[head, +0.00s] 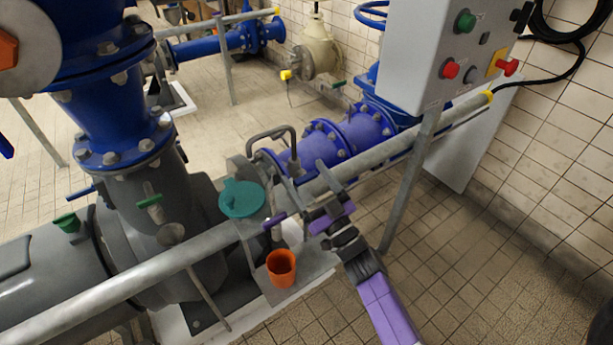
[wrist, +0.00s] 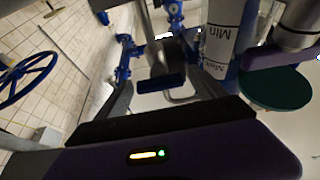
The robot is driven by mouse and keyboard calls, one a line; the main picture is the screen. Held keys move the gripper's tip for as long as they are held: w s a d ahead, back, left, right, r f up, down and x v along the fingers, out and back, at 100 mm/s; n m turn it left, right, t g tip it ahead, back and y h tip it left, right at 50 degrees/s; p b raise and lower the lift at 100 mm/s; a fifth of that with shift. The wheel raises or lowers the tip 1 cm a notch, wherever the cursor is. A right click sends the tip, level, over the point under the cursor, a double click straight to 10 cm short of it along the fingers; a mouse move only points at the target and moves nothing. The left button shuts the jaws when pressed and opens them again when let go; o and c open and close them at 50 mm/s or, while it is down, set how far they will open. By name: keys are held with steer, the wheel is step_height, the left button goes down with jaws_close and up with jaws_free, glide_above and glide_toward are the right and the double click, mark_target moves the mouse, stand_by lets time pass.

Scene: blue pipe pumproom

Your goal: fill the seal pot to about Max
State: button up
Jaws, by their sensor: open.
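A round teal lid (head: 242,198) lies above the pipe rail, left of my gripper; a teal disc (wrist: 275,88) also shows at the right of the wrist view. A pale label with Min and Max marks (wrist: 216,45), upside down, is on an upright body in the wrist view, partly hidden. An orange cup (head: 281,268) stands upright on the small shelf; its contents cannot be told. A small grey vessel with a purple top part (head: 275,220) is just behind it. My gripper (head: 307,178) is open and seems empty, above the rail, right of the lid.
A grey rail (head: 130,290) crosses in front of the blue pump pipework (head: 310,150). A dark bent handle (head: 272,133) rises beyond my gripper. The control box (head: 445,55) and its post (head: 408,185) stand at right. Tiled floor (head: 480,270) is clear at lower right.

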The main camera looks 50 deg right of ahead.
steer(key=shift+w, duration=0.1)
steer(key=c, duration=1.4)
steer(key=shift+o, duration=0.2)
steer(key=shift+n, duration=0.5)
steer(key=n+y+p, duration=0.1)
steer(key=n+y, duration=0.2)
steer(key=n, duration=0.2)
steer(key=shift+r+p, duration=0.15)
steer(key=shift+p, duration=0.25)
steer(key=n+y+p, duration=0.1)
steer(key=n, duration=0.1)
steer(key=n+y, duration=0.1)
steer(key=n, duration=0.2)
steer(key=shift+y+p, duration=0.35)
steer(key=shift+y, duration=0.05)
steer(key=n+g+y+p, duration=0.1)
steer(key=n, duration=0.3)
steer(key=shift+a+n+p, duration=0.1)
steer(key=shift+n+p, duration=0.2)
steer(key=shift+p, duration=0.05)
steer(key=shift+f+n+g+y+p, duration=0.25)
steer(key=shift+n+g+y+p, duration=0.35)
steer(key=shift+n, duration=0.9)
